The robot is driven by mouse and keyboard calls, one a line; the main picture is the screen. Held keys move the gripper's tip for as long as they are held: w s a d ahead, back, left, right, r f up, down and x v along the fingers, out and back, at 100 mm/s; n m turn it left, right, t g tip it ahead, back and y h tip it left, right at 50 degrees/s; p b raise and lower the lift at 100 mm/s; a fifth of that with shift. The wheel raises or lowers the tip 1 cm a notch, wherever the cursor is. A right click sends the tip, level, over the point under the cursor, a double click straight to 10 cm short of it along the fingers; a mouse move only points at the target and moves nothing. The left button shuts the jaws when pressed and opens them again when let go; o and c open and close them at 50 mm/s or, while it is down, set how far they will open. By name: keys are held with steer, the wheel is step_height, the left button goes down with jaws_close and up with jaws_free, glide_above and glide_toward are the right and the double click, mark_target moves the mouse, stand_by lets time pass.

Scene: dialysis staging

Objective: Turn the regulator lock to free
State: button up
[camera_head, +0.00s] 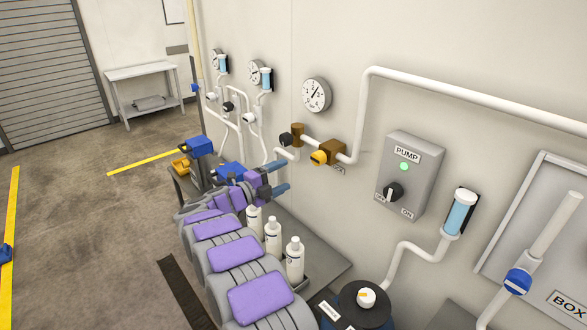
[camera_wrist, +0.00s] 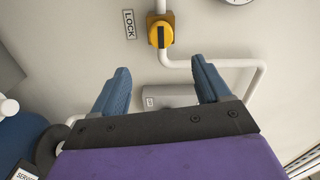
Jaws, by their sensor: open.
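The yellow regulator lock knob (camera_head: 318,157) sits on a brass body (camera_head: 334,148) on the wall pipe. In the wrist view the knob (camera_wrist: 153,36) shows a dark bar across its face, running up and down in the picture. A LOCK plate (camera_wrist: 129,24) is on the wall to its left there. My gripper (camera_head: 279,175) is left of and below the knob in the head view. In the wrist view its blue fingers (camera_wrist: 161,72) are spread and empty, with the knob beyond the gap between them, not touched. No free label is readable.
A round gauge (camera_head: 317,95) hangs above the knob. The grey pump box (camera_head: 410,172), with a black switch and green light, is to the right. White pipe (camera_head: 363,110) rises beside the knob.

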steer(key=shift+v, duration=1.4)
